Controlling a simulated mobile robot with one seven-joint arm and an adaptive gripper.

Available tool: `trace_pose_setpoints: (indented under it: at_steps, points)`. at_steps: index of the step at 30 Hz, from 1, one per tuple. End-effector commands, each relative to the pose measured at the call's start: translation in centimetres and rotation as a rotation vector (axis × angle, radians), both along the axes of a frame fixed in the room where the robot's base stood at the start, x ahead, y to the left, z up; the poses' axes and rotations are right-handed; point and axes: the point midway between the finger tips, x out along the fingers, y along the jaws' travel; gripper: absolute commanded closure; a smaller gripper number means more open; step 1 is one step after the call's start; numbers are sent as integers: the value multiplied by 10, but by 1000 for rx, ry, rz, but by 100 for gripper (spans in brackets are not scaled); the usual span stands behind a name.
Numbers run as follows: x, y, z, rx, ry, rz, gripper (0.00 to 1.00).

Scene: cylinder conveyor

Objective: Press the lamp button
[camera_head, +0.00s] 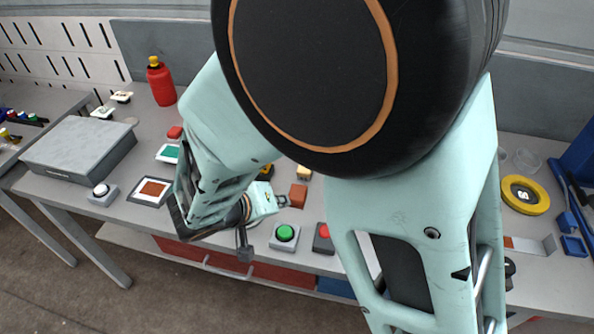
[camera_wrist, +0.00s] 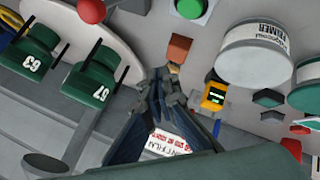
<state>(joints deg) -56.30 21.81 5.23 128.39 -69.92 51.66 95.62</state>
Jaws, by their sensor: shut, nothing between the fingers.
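Several push buttons show, and I cannot tell for sure which one is the lamp button. In the head view a white-domed button (camera_head: 102,190) sits on a small grey box at the left. A green button (camera_head: 285,233) and a red button (camera_head: 324,232) stand near the bench's front edge. The wrist view also shows the green button (camera_wrist: 190,8) and a red one (camera_wrist: 92,10) at its top edge. My gripper (camera_wrist: 170,76) is shut and empty, its tips close to an orange-brown block (camera_wrist: 180,48). In the head view my gripper (camera_head: 282,200) is partly hidden by my arm.
A grey case (camera_head: 80,145) and a red bottle (camera_head: 161,80) stand at the left of the bench. Green numbered cylinders (camera_wrist: 88,75), a white primer can (camera_wrist: 254,55) and a yellow device (camera_wrist: 213,97) surround my gripper. Yellow tape (camera_head: 525,195) lies at the right.

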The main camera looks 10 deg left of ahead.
Motion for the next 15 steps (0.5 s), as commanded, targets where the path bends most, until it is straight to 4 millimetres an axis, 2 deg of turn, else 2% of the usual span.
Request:
trace_pose_setpoints:
  at_steps: [5, 15]
  points:
    - [0, -1, -11, -3, 2, 1, 100]
    - [0, -1, -60, -6, 3, 0, 100]
